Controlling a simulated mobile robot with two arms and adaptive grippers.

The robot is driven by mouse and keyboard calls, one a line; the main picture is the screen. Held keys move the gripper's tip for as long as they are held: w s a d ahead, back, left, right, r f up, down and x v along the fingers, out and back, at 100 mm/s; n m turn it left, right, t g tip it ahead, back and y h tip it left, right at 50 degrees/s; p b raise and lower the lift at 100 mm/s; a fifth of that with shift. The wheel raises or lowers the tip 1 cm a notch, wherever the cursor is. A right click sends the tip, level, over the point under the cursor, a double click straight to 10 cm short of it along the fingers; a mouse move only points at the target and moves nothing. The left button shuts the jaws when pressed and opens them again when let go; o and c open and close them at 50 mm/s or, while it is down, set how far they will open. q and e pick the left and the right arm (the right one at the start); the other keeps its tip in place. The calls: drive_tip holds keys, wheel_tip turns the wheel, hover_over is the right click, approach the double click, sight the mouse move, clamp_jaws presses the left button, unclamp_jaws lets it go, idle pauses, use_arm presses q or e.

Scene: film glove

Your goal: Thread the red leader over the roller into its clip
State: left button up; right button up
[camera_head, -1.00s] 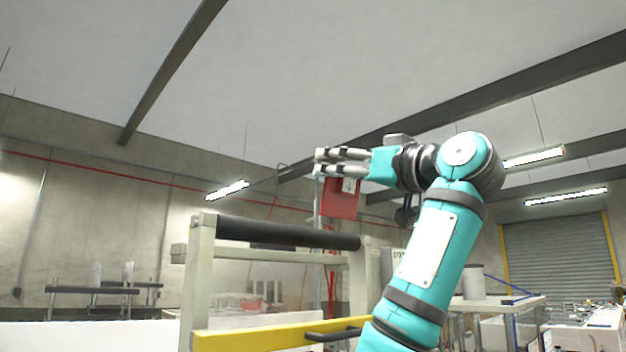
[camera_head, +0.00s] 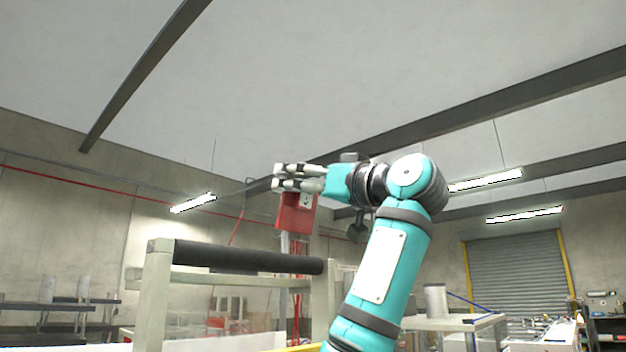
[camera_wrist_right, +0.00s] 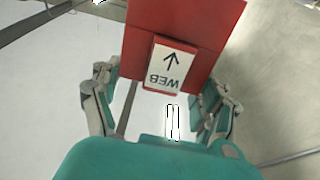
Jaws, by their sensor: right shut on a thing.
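The red leader (camera_head: 296,215) is a flat red piece with a white label. In the wrist view the leader (camera_wrist_right: 190,20) shows an arrow and the word WEB. My right gripper (camera_head: 280,177) is shut on it and holds it above the roller's right part as pictured. The dark roller (camera_head: 245,257) lies level across a pale frame. I see a gap between the leader's body and the roller top, though their depth relation is unclear. I cannot make out the clip. My left gripper is not in view.
The pale frame's left post (camera_head: 155,295) stands upright below the roller's end. A white table (camera_head: 455,323) with a grey cylinder (camera_head: 436,300) stands at the right behind my arm. A grey shutter (camera_head: 515,275) closes the back wall. The space above the roller's left part is clear.

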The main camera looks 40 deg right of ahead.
use_arm(q)
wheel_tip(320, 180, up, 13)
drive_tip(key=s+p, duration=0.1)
drive_tip(key=p, duration=1.2)
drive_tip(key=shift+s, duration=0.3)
use_arm(e)
drive_tip(key=w+a+g, duration=0.1)
drive_tip(key=w+g, duration=0.1)
drive_tip(key=w, duration=1.7)
drive_tip(key=shift+a+g, duration=0.2)
drive_tip(key=shift+g, duration=0.2)
use_arm(q)
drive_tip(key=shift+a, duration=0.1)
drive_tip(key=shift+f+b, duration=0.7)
drive_tip(key=shift+b, duration=0.1)
use_arm(e)
drive_tip(key=shift+f, duration=0.85)
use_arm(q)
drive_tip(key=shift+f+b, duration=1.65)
use_arm(e)
drive_tip(key=shift+f, duration=2.15)
drive_tip(key=o, duration=1.2)
